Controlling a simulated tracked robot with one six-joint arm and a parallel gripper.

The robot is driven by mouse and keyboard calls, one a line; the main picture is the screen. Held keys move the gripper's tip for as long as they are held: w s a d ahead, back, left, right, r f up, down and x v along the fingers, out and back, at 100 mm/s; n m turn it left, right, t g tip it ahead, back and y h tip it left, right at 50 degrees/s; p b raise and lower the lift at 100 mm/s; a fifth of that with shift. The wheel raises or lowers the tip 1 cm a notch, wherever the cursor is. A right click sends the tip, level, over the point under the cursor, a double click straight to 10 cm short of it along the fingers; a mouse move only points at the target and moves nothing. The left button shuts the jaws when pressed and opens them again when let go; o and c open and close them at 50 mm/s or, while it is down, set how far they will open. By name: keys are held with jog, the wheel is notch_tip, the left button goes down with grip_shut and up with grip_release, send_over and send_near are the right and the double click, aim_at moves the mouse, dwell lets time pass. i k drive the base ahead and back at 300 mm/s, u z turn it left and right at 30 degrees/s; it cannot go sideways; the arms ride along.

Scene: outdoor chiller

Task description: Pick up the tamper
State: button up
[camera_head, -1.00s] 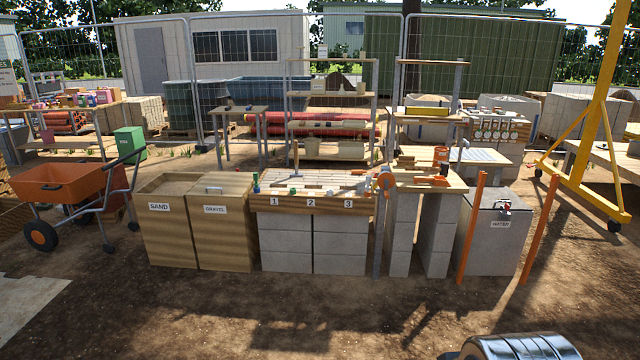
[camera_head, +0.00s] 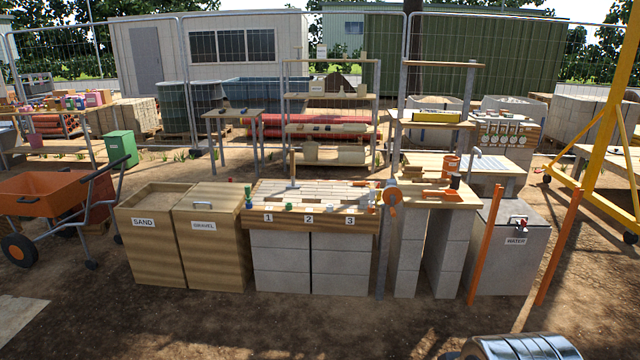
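An upright tool with a wooden handle (camera_head: 293,168) stands on the block-topped workbench (camera_head: 315,219) near its back left. It looks like the tamper, but it is small here and its foot is hard to make out. Nothing is touching its handle. My gripper is not in view. Only a shiny silver rounded part, likely of my arm, shows at the bottom right edge.
Wooden SAND (camera_head: 143,224) and GRAVEL (camera_head: 204,226) bins adjoin the bench's left. Orange posts (camera_head: 484,246) and a grey WATER box (camera_head: 515,240) stand right. An orange wheelbarrow (camera_head: 45,194) is far left. The dirt ground in front is open.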

aim_at(293, 185)
jog(key=u, duration=0.05)
jog(key=i, duration=2.15)
jog(key=u, duration=0.25)
jog(key=i, duration=1.8)
jog(key=u, duration=0.1)
